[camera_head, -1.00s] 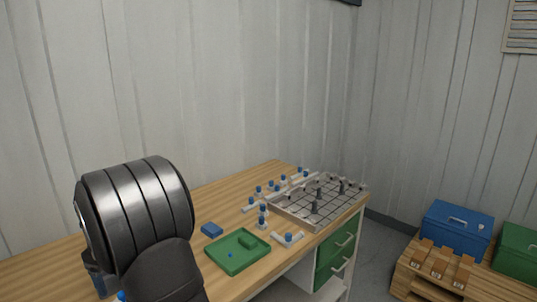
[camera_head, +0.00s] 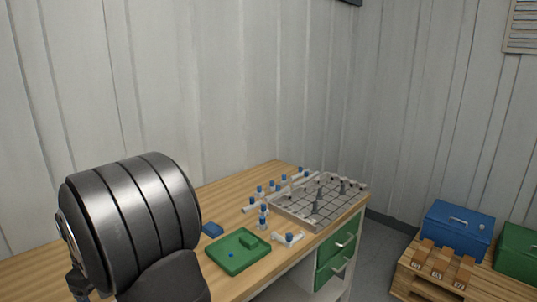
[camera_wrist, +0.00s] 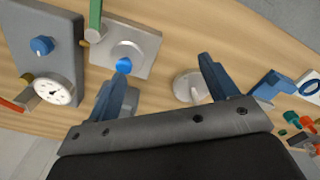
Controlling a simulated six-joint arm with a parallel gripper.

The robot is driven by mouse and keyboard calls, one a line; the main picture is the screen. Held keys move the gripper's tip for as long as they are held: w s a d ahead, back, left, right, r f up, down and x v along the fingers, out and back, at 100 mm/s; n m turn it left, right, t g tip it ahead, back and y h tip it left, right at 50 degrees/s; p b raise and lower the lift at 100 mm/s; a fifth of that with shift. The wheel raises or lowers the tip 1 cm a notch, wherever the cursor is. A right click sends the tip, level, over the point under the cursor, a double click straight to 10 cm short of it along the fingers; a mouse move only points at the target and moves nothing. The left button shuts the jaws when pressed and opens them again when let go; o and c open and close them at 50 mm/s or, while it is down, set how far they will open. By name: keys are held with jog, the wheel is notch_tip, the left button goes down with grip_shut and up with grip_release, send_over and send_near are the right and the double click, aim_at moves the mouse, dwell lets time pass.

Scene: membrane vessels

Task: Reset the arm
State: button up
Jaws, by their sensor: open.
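My gripper (camera_wrist: 170,85) shows in the wrist view with its two blue fingers apart and nothing between them. It hangs over the wooden bench (camera_wrist: 190,25). Below the fingers lie a grey plate (camera_wrist: 145,50) with a blue knob (camera_wrist: 124,65) and a green lever, and a round light disc (camera_wrist: 190,86). In the head view my arm fills the lower left, and my gripper is hidden behind it or out of the picture.
In the head view, a green tray (camera_head: 228,264), a blue block (camera_head: 212,229), several blue-capped vessels (camera_head: 263,217) and a gridded rack (camera_head: 290,211) stand on the bench. A gauge (camera_wrist: 50,91) sits left in the wrist view. A blue toolbox (camera_head: 457,230) rests on a pallet right.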

jog(key=s+d+f, duration=0.1)
jog(key=s+f, duration=0.1)
jog(key=s, duration=0.3)
jog(key=shift+s, duration=0.35)
jog(key=o, duration=0.5)
jog(key=shift+c, duration=0.2)
jog(key=w+a+r+m, duration=0.1)
jog(key=w+r+m, duration=0.6)
jog(key=w+r, duration=0.5)
notch_tip(320, 180, down, 10)
jog(key=shift+w, duration=0.1)
